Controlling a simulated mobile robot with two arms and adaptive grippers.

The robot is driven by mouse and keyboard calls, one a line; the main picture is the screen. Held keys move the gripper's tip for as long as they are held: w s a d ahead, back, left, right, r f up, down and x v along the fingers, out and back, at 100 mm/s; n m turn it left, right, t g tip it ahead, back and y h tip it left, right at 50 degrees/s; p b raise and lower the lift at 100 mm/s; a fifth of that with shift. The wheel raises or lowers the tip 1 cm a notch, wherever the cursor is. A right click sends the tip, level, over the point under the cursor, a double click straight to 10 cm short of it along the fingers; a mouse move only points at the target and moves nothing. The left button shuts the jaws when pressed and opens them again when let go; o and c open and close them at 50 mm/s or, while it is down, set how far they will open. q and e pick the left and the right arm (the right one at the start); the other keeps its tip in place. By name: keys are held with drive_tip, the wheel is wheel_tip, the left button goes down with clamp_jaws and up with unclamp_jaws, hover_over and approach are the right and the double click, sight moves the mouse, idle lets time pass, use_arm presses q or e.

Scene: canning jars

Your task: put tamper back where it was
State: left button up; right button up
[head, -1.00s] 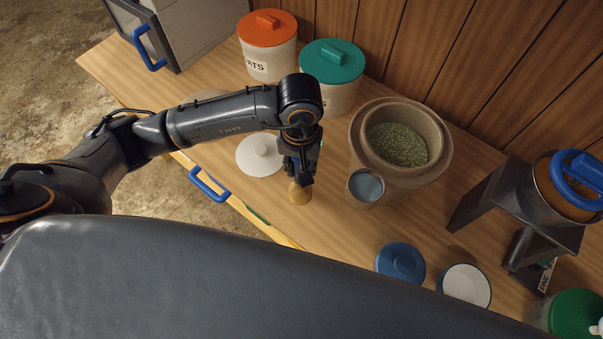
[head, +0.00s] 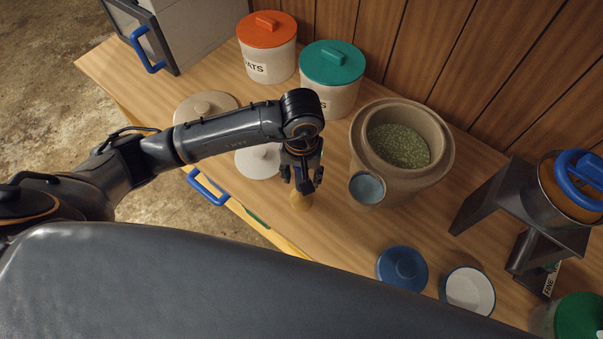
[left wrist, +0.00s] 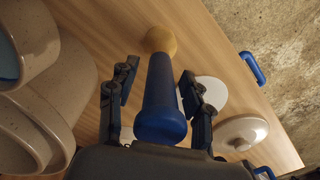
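The tamper has a blue handle (left wrist: 160,105) and a rounded tan end (left wrist: 160,40). It stands on the wooden counter, tan end down. In the head view only its tan end (head: 300,201) shows clearly, below my left gripper (head: 302,184), which hides the handle. In the left wrist view the fingers of my left gripper (left wrist: 158,78) are spread on both sides of the handle, with gaps visible on each side. My right gripper is not in view.
A large speckled crock (head: 440,165) with green contents stands right of the tamper, a small blue-lined cup (head: 366,188) at its front. A white lid (head: 256,162) and a beige lid (head: 203,105) lie to the left.

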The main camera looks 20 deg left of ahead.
use_arm(q)
drive_tip(key=shift+r, duration=0.1)
drive_tip(key=shift+r+p, duration=0.2)
drive_tip(key=shift+p, duration=0.1)
wheel_tip(320, 180, up, 10)
drive_tip(key=b, duration=0.4)
drive_tip(key=shift+r, duration=0.85)
